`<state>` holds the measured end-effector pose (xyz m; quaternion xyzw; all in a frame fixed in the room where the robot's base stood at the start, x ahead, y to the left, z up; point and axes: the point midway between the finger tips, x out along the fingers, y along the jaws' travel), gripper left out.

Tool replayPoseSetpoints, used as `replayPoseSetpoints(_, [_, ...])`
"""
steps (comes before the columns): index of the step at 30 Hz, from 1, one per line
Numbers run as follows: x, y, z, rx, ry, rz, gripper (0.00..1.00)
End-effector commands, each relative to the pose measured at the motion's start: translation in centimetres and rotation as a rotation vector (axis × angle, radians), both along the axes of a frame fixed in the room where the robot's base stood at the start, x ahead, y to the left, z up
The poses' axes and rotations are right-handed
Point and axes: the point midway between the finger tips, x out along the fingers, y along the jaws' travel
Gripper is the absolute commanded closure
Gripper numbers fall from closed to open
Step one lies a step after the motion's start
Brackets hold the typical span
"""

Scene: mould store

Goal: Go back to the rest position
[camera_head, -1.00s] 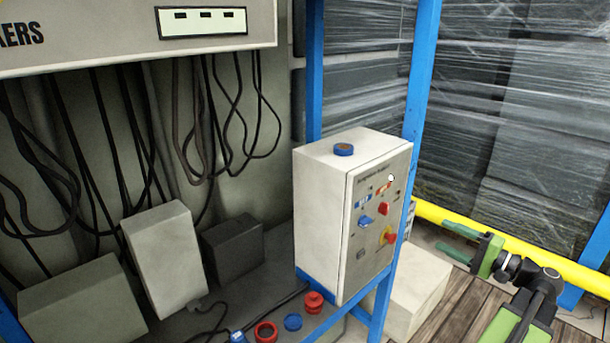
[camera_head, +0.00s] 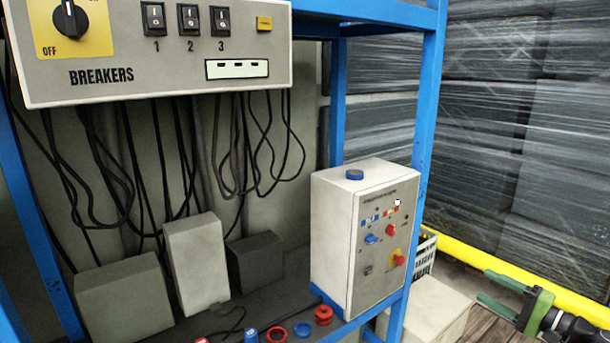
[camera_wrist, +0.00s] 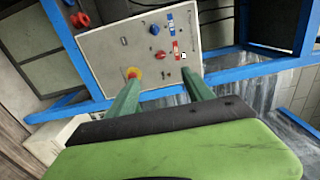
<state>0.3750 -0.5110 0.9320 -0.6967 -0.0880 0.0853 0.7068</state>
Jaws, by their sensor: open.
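My gripper (camera_head: 503,297) is at the lower right of the head view, with its green fingers pointing left, apart from each other and empty. In the wrist view the two green fingers of my gripper (camera_wrist: 163,100) stand apart, with the panel face of a control box beyond them. This control box (camera_head: 340,245) is pale grey and stands on the blue-framed shelf, left of my gripper in the head view. Its face carries red and blue knobs and a red button on yellow; it also shows in the wrist view (camera_wrist: 105,55). No contact between fingers and box is visible.
A blue frame post (camera_head: 418,180) stands between the box and my gripper. A yellow rail (camera_head: 530,279) runs behind my gripper, before wrapped stacks (camera_head: 540,130). A breaker panel (camera_head: 150,75) hangs above dark cables. Red and blue round parts (camera_head: 277,332) lie on the shelf.

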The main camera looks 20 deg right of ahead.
Motion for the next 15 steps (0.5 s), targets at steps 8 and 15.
replayPoseSetpoints(8, [5.8,4.4,0.0,-0.001,0.000,0.118,0.40])
replayPoseSetpoints(15, [12.1,10.7,0.1,-0.002,0.000,0.263,0.40])
